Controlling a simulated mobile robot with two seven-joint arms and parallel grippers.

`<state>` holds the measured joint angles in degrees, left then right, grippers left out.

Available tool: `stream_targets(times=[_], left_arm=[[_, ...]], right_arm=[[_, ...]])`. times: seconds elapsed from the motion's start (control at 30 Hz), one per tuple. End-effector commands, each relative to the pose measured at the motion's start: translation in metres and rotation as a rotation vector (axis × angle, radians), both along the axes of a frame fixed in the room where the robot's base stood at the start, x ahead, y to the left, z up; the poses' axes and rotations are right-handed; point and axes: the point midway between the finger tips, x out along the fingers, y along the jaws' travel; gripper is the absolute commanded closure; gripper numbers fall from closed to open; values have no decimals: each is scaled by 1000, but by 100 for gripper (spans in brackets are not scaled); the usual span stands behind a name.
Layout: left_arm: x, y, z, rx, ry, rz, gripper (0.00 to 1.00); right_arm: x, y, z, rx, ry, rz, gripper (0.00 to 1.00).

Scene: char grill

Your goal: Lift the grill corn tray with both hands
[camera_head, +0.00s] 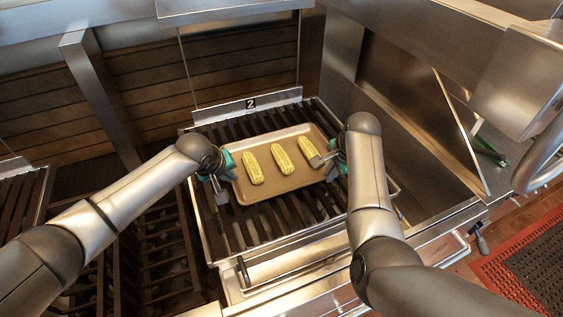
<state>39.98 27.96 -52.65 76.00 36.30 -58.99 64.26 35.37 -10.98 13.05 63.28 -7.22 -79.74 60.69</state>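A tan rectangular tray (272,193) lies on the dark grill grate (262,229), with three yellow corn cobs (283,160) on it. My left gripper (224,184) is at the tray's left edge, with its fingers around or beside the rim. My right gripper (324,161) is at the tray's right edge, with a finger reaching over the rim near the right cob. The gaps between the fingers are too small to make out, so I cannot tell whether either gripper is shut on the rim. The tray appears level and resting on the grate.
A metal plate marked 2 (251,104) stands behind the grate. A steel side wall (400,110) rises on the right. A front ledge with a handle (243,271) runs below the grate. A red and black mat (535,265) lies on the floor at right.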

Motion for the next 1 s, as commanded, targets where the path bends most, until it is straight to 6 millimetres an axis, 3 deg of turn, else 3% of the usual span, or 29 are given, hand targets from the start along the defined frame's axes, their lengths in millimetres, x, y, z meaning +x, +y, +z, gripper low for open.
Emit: stream_targets(times=[0.67, 1.0], left_arm=[[1, 0, 1, 0, -2, 0, 100], [1, 0, 15, -1, -4, 0, 100]], right_arm=[[1, 0, 2, 0, -3, 0, 100], [1, 0, 15, 1, -4, 0, 100]])
